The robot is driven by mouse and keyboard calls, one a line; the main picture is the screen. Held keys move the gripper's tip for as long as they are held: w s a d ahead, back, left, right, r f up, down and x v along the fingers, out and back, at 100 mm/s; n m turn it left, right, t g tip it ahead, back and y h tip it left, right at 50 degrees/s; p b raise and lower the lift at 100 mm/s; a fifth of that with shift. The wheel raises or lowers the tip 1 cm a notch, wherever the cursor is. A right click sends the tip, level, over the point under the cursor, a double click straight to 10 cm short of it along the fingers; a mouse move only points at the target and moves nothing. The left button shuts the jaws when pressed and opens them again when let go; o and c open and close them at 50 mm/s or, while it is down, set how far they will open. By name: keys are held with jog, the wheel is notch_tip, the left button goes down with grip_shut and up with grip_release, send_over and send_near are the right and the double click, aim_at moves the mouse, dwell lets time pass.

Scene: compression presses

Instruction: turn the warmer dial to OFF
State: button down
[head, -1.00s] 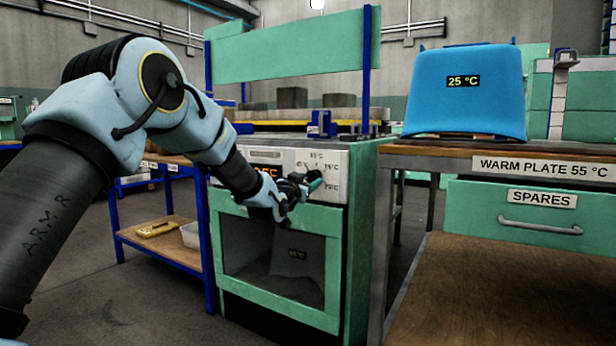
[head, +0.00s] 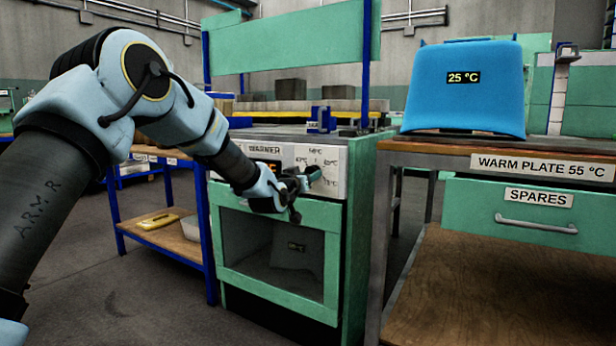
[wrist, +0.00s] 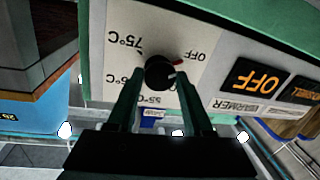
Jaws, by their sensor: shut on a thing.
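The warmer dial (wrist: 160,72) is a small round black knob on a white panel, seen in the wrist view between my two fingertips. My gripper (wrist: 160,78) is shut on it, a finger on each side. Temperature labels run around the other sides. The warmer's display (wrist: 257,82) reads OFF in orange. In the head view my gripper (head: 305,182) is at the panel of the green warmer (head: 270,207) and hides the dial and part of the display.
A blue cover (head: 465,95) marked 25 °C stands on the warm plate bench (head: 425,153) at right, above a SPARES drawer (head: 512,215). A grey piece (head: 297,248) shows behind the warmer's window. A blue-framed shelf (head: 160,232) stands left.

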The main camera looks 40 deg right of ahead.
jog(key=shift+w+f, duration=0.1)
jog(key=shift+c, duration=1.6)
grip_release()
jog(key=shift+a, duration=0.1)
jog(key=p+v, duration=0.2)
jog(key=v, duration=0.8)
jog(key=shift+s+a, duration=0.25)
jog(key=shift+a, duration=0.05)
